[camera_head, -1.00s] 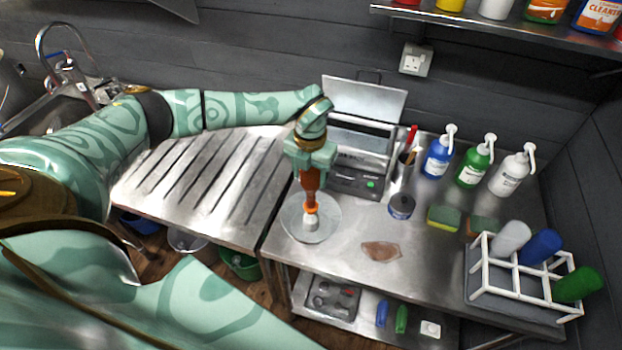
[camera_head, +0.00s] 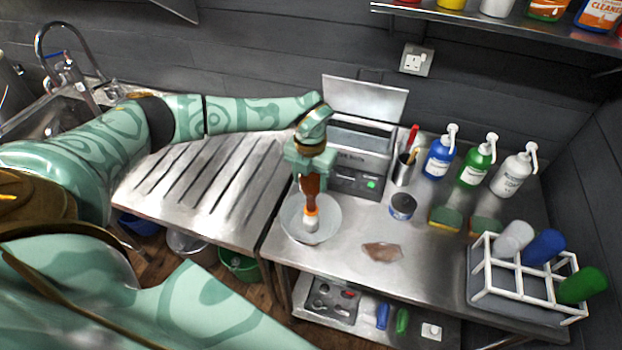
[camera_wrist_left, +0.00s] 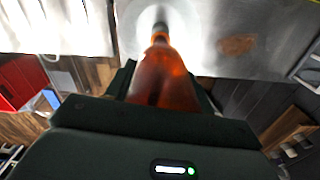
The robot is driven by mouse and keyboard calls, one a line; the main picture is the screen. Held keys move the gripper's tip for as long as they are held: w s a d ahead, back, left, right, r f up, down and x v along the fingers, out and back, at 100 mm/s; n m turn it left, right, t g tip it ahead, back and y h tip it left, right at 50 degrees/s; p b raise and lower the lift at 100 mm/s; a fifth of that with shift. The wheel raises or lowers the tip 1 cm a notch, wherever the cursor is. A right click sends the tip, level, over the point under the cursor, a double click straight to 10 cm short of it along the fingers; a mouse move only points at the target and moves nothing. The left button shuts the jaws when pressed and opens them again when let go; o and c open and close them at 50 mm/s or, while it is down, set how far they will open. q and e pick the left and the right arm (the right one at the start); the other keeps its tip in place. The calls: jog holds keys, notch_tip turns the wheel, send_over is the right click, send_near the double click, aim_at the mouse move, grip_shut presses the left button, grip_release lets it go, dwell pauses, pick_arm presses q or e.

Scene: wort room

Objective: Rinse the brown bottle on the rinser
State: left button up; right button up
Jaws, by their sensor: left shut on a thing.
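The brown bottle (camera_head: 311,187) is upside down, its neck pointing down at the rinser (camera_head: 292,222). The rinser is a round pale dish with a white-topped centre piece below an orange band. My left gripper (camera_head: 311,171) is shut on the bottle's body, above the rinser. In the left wrist view the bottle (camera_wrist_left: 162,78) runs away from the gripper (camera_wrist_left: 162,92) towards the rinser's round dish (camera_wrist_left: 128,25). Whether the bottle's mouth touches the centre piece cannot be told. My right gripper is not in view.
A grey device with an open lid (camera_head: 365,97) stands close behind the gripper. To the right are a pen cup (camera_head: 402,172), a round tin (camera_head: 402,206), pump bottles (camera_head: 438,158), sponges (camera_head: 446,217) and a white rack (camera_head: 520,280). A brown patch (camera_head: 382,252) lies in front. The ribbed drainboard (camera_head: 205,190) is clear.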

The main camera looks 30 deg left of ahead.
pick_arm(q)
jog(key=shift+r+p, duration=0.95)
jog(key=shift+r, duration=0.15)
jog(key=shift+r+p, duration=3.2)
jog(key=shift+r, duration=0.25)
jog(key=shift+f, duration=0.1)
